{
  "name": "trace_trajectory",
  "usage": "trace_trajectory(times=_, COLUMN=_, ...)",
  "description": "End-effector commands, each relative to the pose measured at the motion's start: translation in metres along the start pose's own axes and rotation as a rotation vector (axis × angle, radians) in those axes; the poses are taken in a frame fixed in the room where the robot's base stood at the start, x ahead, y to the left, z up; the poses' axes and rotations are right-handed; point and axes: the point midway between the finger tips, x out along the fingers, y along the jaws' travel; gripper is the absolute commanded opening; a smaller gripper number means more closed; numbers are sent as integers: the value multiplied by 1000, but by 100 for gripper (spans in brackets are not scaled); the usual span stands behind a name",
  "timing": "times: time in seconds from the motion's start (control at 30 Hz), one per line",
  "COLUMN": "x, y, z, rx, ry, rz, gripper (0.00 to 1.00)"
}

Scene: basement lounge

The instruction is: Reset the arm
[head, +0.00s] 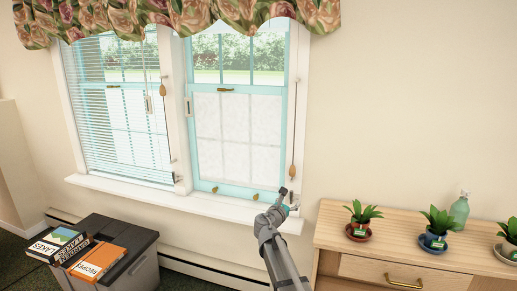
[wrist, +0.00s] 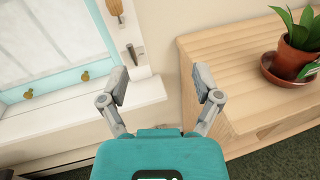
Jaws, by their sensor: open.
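My gripper (wrist: 168,88) is open in the wrist view, with its two grey fingers spread apart and nothing between them. Between the fingers, the view shows the end of the window sill, the wall and the left end of the wooden cabinet. In the head view my gripper (head: 286,201) is raised in front of the right end of the window sill (head: 215,206). The fingers are small and partly hidden there by my arm.
A wooden cabinet (head: 400,259) on the right bears several potted plants, including one in a red pot (head: 357,231), and a green spray bottle (head: 460,210). A dark bin (head: 118,276) at lower left bears books, including an orange one (head: 98,262). A blind (head: 115,110) covers the left window.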

Motion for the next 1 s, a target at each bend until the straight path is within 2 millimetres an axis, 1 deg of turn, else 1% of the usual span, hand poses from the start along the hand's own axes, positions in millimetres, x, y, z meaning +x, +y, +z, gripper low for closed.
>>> trace_trajectory(times=0.27, x=-5, y=-35, z=-13, rx=193, ry=70, rz=-86, gripper=82)
trace_trajectory(times=0.37, x=-9, y=-52, z=-20, rx=290, ry=105, rz=-134, gripper=82)
trace_trajectory(times=0.47, x=-14, y=-72, z=-30, rx=412, ry=145, rz=-196, gripper=82)
trace_trajectory(times=0.57, x=-23, y=-97, z=-43, rx=569, ry=196, rz=-284, gripper=82)
trace_trajectory(times=0.7, x=-43, y=-137, z=-68, rx=835, ry=274, rz=-454, gripper=82)
trace_trajectory(times=0.8, x=-62, y=-161, z=-86, rx=1016, ry=321, rz=-589, gripper=82)
trace_trajectory(times=0.87, x=-74, y=-174, z=-97, rx=1119, ry=346, rz=-675, gripper=82)
trace_trajectory(times=1.0, x=-106, y=-200, z=-120, rx=1345, ry=393, rz=-890, gripper=82)
